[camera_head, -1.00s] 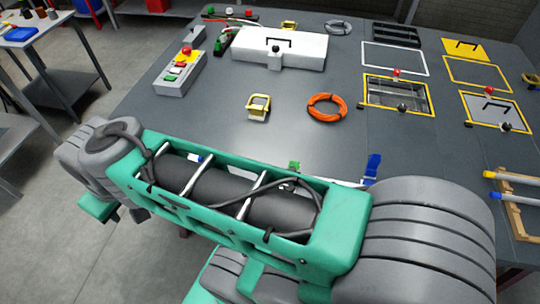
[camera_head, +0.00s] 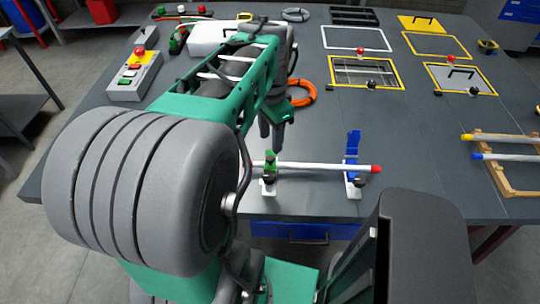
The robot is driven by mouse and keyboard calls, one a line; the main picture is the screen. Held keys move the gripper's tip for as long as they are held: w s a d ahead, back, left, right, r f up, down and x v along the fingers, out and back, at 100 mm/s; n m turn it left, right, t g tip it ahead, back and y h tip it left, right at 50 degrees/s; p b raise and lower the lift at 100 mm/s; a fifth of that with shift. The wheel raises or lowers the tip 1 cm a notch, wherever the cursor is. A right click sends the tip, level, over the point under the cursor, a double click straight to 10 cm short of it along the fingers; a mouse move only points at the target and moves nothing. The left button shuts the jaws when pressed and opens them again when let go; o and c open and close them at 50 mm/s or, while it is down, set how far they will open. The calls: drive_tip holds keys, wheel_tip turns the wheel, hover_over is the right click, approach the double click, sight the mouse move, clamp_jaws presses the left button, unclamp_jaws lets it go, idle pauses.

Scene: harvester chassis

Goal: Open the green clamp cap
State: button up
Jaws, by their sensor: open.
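The green clamp (camera_head: 270,160) stands near the front edge of the grey table, on a white base around the left part of a white rod (camera_head: 318,167) with a red end. I cannot tell how far its cap is raised. A blue clamp (camera_head: 353,143) stands farther right along the rod, with its blue part upright. My gripper (camera_head: 271,140) points down just above and behind the green clamp, apparently not touching it. Its dark fingers are open and look empty. My own arm hides part of the table to the left.
A white box (camera_head: 208,38) and an orange cable ring (camera_head: 300,94) lie behind my arm. Yellow-framed panels (camera_head: 365,73) are at the back right. A wooden rack (camera_head: 510,180) with rods stands at the right edge. The table around the rod's right end is clear.

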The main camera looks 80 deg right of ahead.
sight(270, 158)
wheel_tip(270, 158, down, 7)
drive_tip(key=shift+w+r, duration=0.1)
clamp_jaws()
idle(0.5)
idle(1.0)
